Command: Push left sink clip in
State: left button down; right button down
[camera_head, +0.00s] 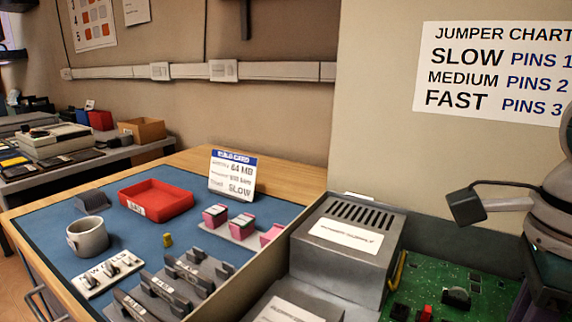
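A green circuit board (480,285) lies in the open case at the lower right, cut off by the bottom edge. A small dark part (456,296) stands on it; I cannot tell whether it is the sink. No sink clip can be made out. My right arm comes in from the right edge, over the board's right side. The dark body of my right gripper (543,285) points downward there; its fingertips are not clearly seen, and it hides part of the board. My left gripper is not in view.
Grey metal power supply box (345,248) stands left of the board, with another grey box (290,302) in front. The blue mat (130,243) holds a red tray (157,198), grey mug (88,236), pink parts and several labelled holders. A sign (232,174) stands behind.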

jog(key=shift+s+d+r, duration=0.1)
jog(key=shift+d+r, duration=0.15)
dwell(0.3)
jog(key=shift+s+d+r, duration=0.1)
jog(key=shift+s+d, duration=0.05)
jog(key=shift+d, duration=0.05)
dwell(0.5)
jog(key=c, duration=1.1)
grip_release()
jog(key=shift+r+p, duration=0.5)
jog(key=shift+p, duration=0.05)
jog(key=shift+a+r+p, duration=0.2)
jog(key=shift+r+p, duration=2.1)
jog(key=shift+r, duration=0.75)
